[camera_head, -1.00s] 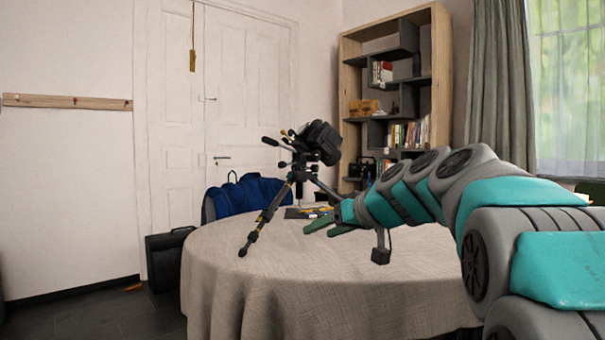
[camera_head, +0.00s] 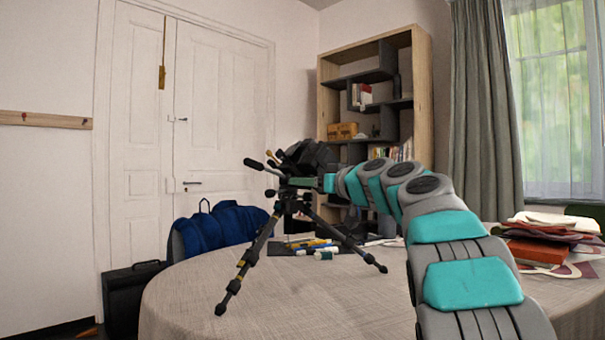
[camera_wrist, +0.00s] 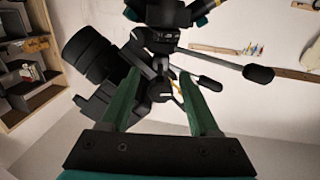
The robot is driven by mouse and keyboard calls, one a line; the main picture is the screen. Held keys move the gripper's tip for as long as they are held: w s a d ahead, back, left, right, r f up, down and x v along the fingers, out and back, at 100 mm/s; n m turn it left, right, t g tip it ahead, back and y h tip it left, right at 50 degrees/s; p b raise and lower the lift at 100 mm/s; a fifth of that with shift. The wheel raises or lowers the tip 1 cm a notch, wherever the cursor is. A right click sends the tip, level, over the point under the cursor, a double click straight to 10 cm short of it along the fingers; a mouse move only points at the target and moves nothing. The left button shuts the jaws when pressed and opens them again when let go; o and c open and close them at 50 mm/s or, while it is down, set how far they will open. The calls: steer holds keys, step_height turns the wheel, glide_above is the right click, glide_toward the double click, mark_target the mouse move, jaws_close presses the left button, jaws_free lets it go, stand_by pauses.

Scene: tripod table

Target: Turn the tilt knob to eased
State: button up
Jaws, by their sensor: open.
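A black tripod (camera_head: 245,262) stands on the table (camera_head: 180,300) with a black camera (camera_head: 308,154) on its head. Pan handles with dark grips (camera_head: 254,164) stick out to the left. My gripper (camera_head: 298,182) is at the tripod head, just below the camera. In the wrist view the open green fingers of my gripper (camera_wrist: 160,76) point at the tripod head (camera_wrist: 158,45), with small dark parts between or just beyond them. The camera (camera_wrist: 90,58) is left of the fingers and two handles (camera_wrist: 256,73) are to the right. Which part is the tilt knob, its setting and any contact are unclear.
Markers (camera_head: 323,254) lie on a dark mat behind the tripod. A stack of cloths and books (camera_head: 550,240) is at the table's right. A blue bag (camera_head: 220,228) is behind the table, a black case (camera_head: 130,290) at its left. The front of the table is clear.

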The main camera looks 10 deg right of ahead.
steer(key=shift+p+x, duration=0.4)
steer(key=shift+x, duration=0.7)
steer(key=shift+a, duration=0.1)
jaws_close()
